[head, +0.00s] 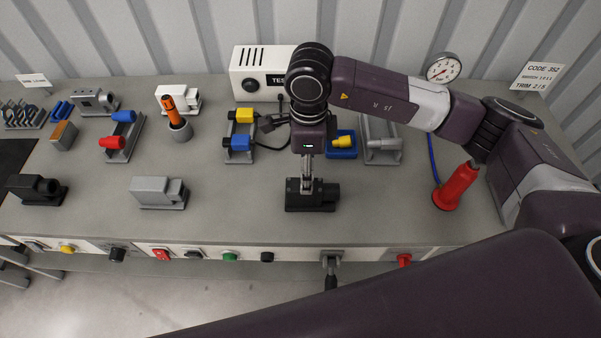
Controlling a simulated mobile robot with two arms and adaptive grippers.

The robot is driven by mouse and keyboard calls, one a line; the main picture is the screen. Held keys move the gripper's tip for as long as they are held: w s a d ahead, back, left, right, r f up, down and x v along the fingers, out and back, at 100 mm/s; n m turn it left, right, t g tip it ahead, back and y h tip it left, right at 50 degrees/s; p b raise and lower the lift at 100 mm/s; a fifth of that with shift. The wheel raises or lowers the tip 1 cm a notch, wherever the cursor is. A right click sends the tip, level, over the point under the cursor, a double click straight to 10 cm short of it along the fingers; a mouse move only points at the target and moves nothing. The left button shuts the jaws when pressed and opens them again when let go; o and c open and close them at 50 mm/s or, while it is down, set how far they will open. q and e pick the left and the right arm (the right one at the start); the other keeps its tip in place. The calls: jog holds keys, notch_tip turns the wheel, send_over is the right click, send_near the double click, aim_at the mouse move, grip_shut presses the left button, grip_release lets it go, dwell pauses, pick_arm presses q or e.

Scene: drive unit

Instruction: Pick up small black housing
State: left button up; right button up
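A black housing (325,196) sits on the grey bench at the middle front. My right gripper (307,186) points straight down over its left part, with the fingertips at or just above its top. I cannot tell whether they touch it, and the finger gap is not clear from this side. A second black housing (37,189) of similar shape lies at the far left of the bench. My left gripper is not in view.
A grey housing (159,193) stands left of the gripper and a red cone-shaped tool (456,187) to the right. A blue tray (341,145) and a grey fixture (381,139) stand behind. Switches line the bench's front edge.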

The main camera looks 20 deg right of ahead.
jog(key=shift+w+d+f, duration=0.1)
jog(key=shift+f, duration=0.1)
jog(key=shift+s+f+p, duration=0.65)
jog(key=shift+f+p, duration=0.15)
jog(key=shift+f, duration=0.2)
notch_tip(320, 180, down, 2)
jog(key=shift+f+p, duration=0.25)
jog(key=shift+p, duration=0.65)
notch_tip(320, 180, down, 2)
jog(key=shift+w, duration=0.1)
jog(key=shift+f, duration=0.15)
jog(key=c, duration=1)
jog(key=shift+c, duration=1.2)
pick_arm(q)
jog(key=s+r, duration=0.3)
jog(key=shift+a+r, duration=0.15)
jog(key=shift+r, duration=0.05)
pick_arm(e)
jog(key=shift+w, duration=0.1)
jog(key=shift+c, duration=0.7)
